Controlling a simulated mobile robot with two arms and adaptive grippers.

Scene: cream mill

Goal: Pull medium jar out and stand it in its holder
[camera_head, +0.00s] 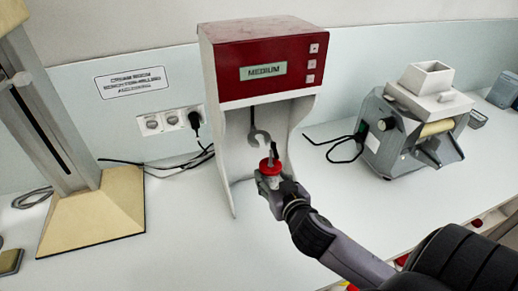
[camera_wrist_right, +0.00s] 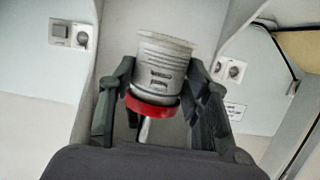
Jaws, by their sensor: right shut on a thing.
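The medium jar (camera_head: 270,183) is a small whitish cup with a red lid (camera_head: 270,166) and a thin stem rising from the lid. In the right wrist view the jar (camera_wrist_right: 163,68) shows its ribbed pale wall and dark marks between my fingers. My right gripper (camera_head: 272,186) is shut on the jar's sides and holds it roughly upright at the front of the mill's bay. The mill (camera_head: 262,72) has a dark red head labelled MEDIUM. A grey open fork (camera_head: 253,138) hangs in its bay, just behind the stem. I cannot pick out the jar's holder. My left gripper is not in view.
A grey machine with a white hopper (camera_head: 430,78) stands to the right. A grey column on a beige base (camera_head: 100,215) stands at the left. Sockets (camera_head: 172,120) and black cables lie behind. The worktop (camera_head: 180,230) is clear between the column and mill.

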